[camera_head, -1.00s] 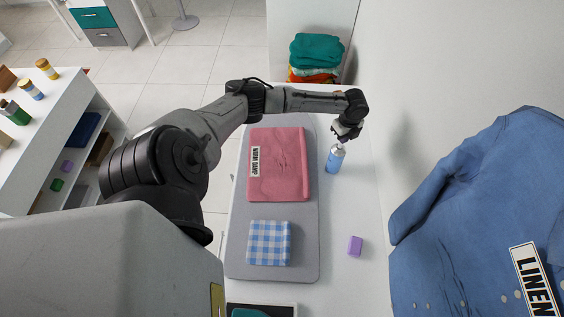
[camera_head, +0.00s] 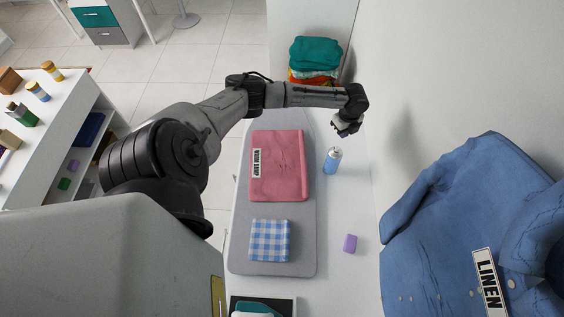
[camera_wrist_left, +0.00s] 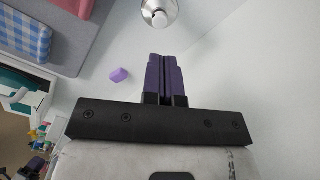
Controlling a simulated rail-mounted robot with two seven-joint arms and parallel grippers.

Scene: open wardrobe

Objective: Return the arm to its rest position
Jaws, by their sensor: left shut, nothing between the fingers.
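My left arm reaches in from the left across the grey ironing board (camera_head: 282,211). Its gripper (camera_head: 343,130) is over the white surface, just beyond a blue spray can (camera_head: 332,163). In the left wrist view the purple fingers (camera_wrist_left: 164,60) are shut together with nothing between them. The can's white nozzle and silver top (camera_wrist_left: 159,12) show apart from the fingertips there. The can stands upright, free of the gripper.
A folded pink cloth (camera_head: 283,175) and a blue checked cloth (camera_head: 268,241) lie on the board. A purple block (camera_head: 350,243) lies to its right. Folded clothes (camera_head: 315,55) are stacked at the back. A blue shirt (camera_head: 440,220) labelled LINEN is at the right.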

